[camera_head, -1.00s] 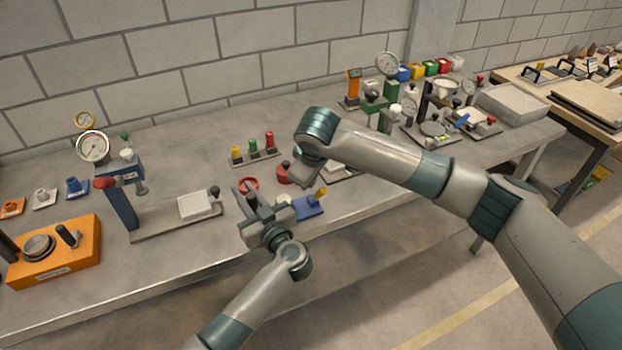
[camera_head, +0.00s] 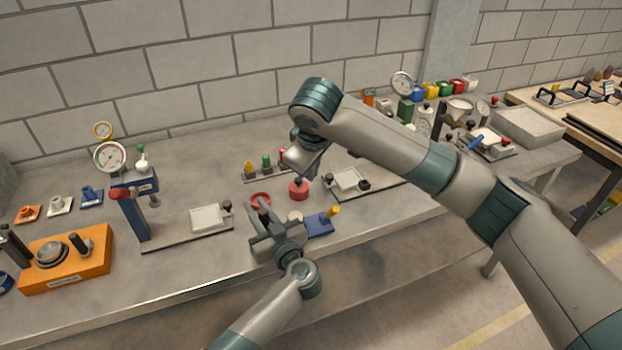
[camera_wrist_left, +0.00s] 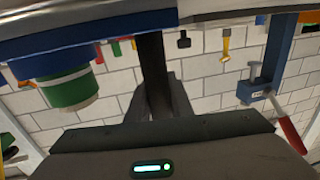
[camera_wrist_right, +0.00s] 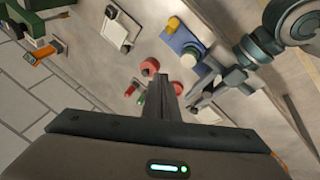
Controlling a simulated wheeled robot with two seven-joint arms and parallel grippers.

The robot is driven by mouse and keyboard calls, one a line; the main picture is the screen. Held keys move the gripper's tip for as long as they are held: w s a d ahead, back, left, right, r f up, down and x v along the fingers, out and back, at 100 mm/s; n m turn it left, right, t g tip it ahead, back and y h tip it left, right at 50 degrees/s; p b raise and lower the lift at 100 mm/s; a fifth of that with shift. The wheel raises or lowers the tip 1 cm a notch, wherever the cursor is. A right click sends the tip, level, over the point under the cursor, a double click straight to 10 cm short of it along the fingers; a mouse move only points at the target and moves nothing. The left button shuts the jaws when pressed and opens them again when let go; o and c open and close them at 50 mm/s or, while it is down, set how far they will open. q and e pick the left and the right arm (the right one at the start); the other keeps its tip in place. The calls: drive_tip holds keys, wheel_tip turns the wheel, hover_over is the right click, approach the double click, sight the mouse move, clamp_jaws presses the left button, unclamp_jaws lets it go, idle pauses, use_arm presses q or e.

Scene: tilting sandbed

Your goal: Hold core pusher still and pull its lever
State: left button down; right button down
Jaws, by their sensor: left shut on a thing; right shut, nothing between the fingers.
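A blue base with a white disc (camera_head: 295,216) and a yellow handle (camera_head: 333,210) sits at the bench front; I take it for the core pusher (camera_head: 318,226), though I cannot be sure. It also shows in the right wrist view (camera_wrist_right: 178,38). My left gripper (camera_head: 265,218) is beside its left end, and partly hides that end. In the left wrist view its fingers (camera_wrist_left: 158,98) are shut on a dark upright post (camera_wrist_left: 152,60); I cannot tell whether the post belongs to the base. My right gripper (camera_head: 306,168) is shut and empty above a red black-knobbed weight (camera_head: 298,190).
A red ring (camera_head: 260,200) lies behind the left gripper. A blue press with a red lever (camera_head: 135,205) and an orange block (camera_head: 65,262) stand to the left. A rack of coloured pegs (camera_head: 263,172) is behind. The front bench edge runs close below the left gripper.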

drive_tip(key=shift+v, duration=0.8)
use_arm(q)
drive_tip(key=c, duration=1.5)
unclamp_jaws()
drive_tip(key=v, duration=1.2)
drive_tip(key=shift+s+f, duration=0.1)
use_arm(e)
drive_tip(key=shift+f, duration=0.1)
